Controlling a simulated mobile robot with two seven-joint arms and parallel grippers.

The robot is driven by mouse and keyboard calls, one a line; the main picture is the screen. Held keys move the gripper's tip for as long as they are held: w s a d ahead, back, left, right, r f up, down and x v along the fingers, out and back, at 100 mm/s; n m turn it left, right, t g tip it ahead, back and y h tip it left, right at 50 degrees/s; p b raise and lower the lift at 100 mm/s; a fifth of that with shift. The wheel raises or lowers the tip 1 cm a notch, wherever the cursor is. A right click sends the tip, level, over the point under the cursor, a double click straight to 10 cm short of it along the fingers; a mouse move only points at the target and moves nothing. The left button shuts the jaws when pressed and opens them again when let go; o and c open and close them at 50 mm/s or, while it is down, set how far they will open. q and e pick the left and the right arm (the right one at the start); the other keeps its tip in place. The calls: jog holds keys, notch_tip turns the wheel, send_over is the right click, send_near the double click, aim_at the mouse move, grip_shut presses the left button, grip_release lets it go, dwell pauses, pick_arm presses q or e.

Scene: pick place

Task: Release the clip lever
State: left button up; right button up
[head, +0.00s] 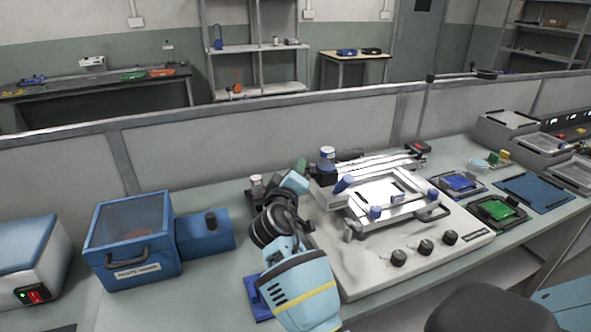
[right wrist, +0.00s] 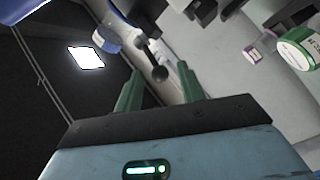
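My right gripper (head: 301,166) has green fingers and is at the back left of the white printer-like station, beside its frame. In the right wrist view its two fingers (right wrist: 158,85) stand apart. A dark ball-ended lever (right wrist: 160,73) shows between and just beyond the fingertips; I cannot tell whether they touch it. This looks like the clip lever. A blue and white cylindrical part (right wrist: 105,38) is left of it. In the head view, blue clip parts (head: 343,185) sit on the station's frame (head: 405,219); the lever itself cannot be made out there. My left gripper is out of view.
A blue-capped jar (head: 327,155) stands right of my gripper and a smaller jar (head: 257,185) left of it. A green-ringed jar (right wrist: 300,47) is close in the wrist view. Black knobs (head: 425,247) line the station's front. A blue lidded box (head: 128,240) is left.

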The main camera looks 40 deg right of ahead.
jog(key=v, duration=0.5)
jog(key=shift+s+a, duration=0.2)
jog(key=shift+a, duration=0.05)
dwell(0.3)
